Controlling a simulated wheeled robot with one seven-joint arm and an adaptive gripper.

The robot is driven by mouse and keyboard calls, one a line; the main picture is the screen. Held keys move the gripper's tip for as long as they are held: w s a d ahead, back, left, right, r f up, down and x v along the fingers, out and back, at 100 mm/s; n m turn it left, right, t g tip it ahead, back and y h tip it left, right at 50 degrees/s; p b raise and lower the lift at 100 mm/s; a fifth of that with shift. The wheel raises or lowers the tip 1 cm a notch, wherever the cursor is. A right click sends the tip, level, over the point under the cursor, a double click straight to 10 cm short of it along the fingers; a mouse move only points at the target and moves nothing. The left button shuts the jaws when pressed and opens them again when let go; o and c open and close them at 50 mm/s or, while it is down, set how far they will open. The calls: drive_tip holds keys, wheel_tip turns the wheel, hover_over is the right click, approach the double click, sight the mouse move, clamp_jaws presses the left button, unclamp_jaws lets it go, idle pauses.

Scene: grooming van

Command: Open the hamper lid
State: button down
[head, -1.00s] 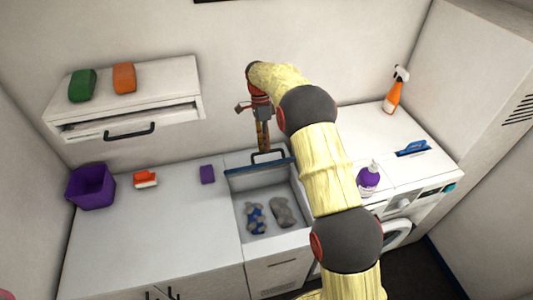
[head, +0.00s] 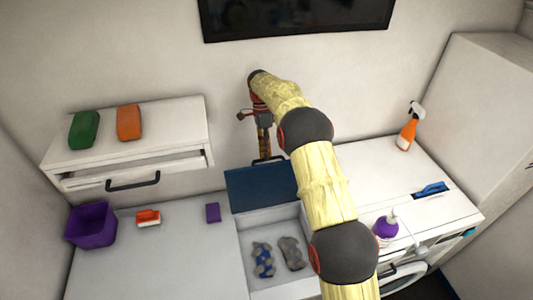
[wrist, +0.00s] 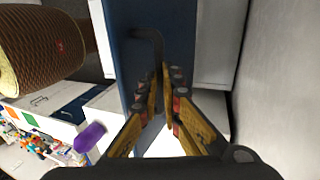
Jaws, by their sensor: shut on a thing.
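The hamper lid (head: 258,190) stands raised at the back of the hamper, its dark blue face toward the head camera. The hamper (head: 249,262) is open below it, with a blue patterned bundle (head: 263,260) and a grey bundle (head: 292,253) inside. My gripper (head: 266,152) is at the lid's upper edge, shut on the dark lid handle (head: 270,160). In the wrist view the fingers (wrist: 164,88) close around the handle (wrist: 146,36), beside the blue lid surface (wrist: 125,50). My arm hides the hamper's right side.
A purple bin (head: 91,226), an orange brush (head: 148,218) and a purple block (head: 212,212) are on the left counter. A shelf drawer (head: 130,170) juts out above. A purple bottle (head: 386,230) and an orange spray bottle (head: 407,132) stand right of my arm.

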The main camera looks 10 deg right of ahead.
drive_tip(key=f, duration=0.1)
drive_tip(key=s+f, duration=0.1)
drive_tip(key=shift+f+g, duration=0.3)
drive_tip(key=shift+f, duration=0.05)
drive_tip(key=c, duration=2.2)
unclamp_jaws()
drive_tip(key=shift+w+f, duration=0.1)
drive_tip(key=shift+w, duration=0.05)
drive_tip(key=shift+o, duration=1.1)
drive_tip(key=shift+w, duration=0.65)
drive_tip(key=shift+o, duration=0.4)
drive_tip(key=shift+s+r, duration=0.4)
drive_tip(key=shift+s, duration=0.1)
drive_tip(key=v, duration=0.7)
drive_tip(key=shift+w+r, duration=0.2)
drive_tip(key=shift+w, duration=0.05)
